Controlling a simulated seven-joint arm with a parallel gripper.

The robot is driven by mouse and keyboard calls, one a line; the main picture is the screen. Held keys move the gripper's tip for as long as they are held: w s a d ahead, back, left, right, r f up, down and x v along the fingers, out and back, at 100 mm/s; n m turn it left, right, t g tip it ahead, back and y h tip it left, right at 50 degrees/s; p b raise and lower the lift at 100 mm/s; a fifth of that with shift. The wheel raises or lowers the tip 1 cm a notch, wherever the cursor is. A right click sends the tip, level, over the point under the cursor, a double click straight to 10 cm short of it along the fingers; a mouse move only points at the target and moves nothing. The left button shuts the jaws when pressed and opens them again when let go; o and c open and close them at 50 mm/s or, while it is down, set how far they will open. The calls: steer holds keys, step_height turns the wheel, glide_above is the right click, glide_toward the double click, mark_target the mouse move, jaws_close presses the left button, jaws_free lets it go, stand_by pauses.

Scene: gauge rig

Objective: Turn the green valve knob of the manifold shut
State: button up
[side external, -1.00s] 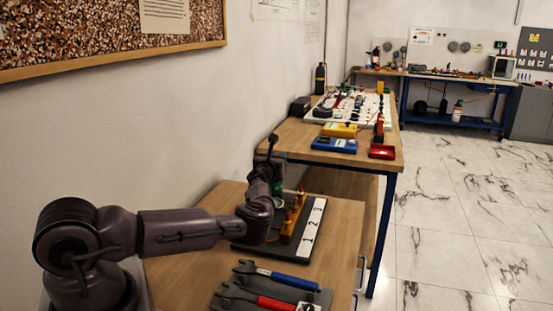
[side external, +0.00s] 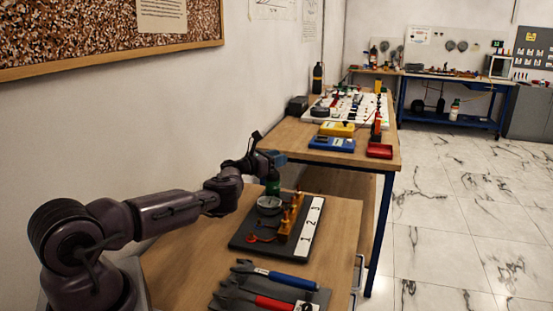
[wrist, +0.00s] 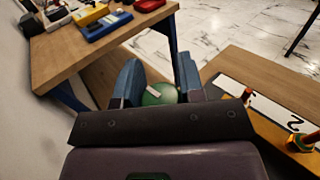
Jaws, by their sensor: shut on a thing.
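The green valve knob (side external: 272,187) stands at the far end of the manifold's dark base board (side external: 240,240). In the wrist view the knob (wrist: 160,94) is round and green with a white mark on top, between my two fingers. My gripper (side external: 272,165) is shut on the knob from above; its fingers (wrist: 159,84) hide the knob's sides. The brass manifold body (side external: 290,214) runs along the board, next to a white strip numbered 1, 2, 3. A round gauge (side external: 268,204) sits just in front of the knob. How far the valve is turned cannot be told.
Blue-handled (side external: 290,279) and red-handled (side external: 270,302) tools lie at the near end of the bench. A second table behind carries a blue meter (side external: 331,145), a yellow meter (side external: 338,129) and a red box (side external: 379,151). A wall stands close on the left.

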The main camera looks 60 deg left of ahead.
steer(key=shift+m+h, duration=0.4)
steer(key=shift+h, duration=0.2)
steer(key=o, duration=0.9)
steer(key=s, duration=1.3)
steer(key=shift+d, duration=0.15)
